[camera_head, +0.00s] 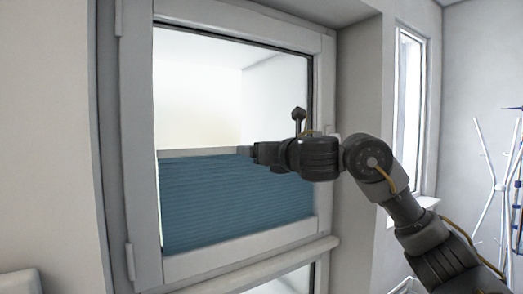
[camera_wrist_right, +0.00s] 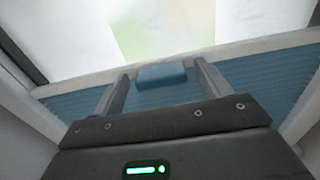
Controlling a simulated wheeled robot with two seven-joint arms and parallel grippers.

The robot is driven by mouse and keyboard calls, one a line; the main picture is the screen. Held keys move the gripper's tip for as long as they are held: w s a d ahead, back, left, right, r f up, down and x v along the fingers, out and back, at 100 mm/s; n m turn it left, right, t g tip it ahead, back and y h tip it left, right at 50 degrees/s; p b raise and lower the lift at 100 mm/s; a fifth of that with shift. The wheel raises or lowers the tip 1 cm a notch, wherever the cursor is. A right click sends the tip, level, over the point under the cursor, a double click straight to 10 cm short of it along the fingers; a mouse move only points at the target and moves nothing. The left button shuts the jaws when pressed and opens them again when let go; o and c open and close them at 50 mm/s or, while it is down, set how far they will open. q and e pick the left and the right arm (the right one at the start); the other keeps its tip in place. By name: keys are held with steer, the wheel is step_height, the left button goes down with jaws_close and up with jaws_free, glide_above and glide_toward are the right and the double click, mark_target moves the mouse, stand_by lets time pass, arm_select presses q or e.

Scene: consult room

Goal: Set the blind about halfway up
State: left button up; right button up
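The blue pleated blind (camera_head: 235,203) covers the lower part of the window, and clear glass shows above it. Its pale top rail (camera_head: 200,153) runs across near mid-height of the pane. In the right wrist view, the rail (camera_wrist_right: 90,74) carries a small blue tab (camera_wrist_right: 162,77). My right gripper (camera_head: 248,151) is at the rail, right of the blind's middle. In the wrist view its two fingers (camera_wrist_right: 162,72) stand on either side of the tab, with a narrow gap showing on each side. My left gripper is not in view.
A sill ledge (camera_head: 240,262) runs below. A second window (camera_head: 408,110) and a white coat stand (camera_head: 492,185) are to the right.

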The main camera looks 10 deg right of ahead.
steer(key=b+v, duration=0.5)
steer(key=v, duration=0.5)
steer(key=shift+s, duration=0.35)
steer(key=shift+d, duration=0.1)
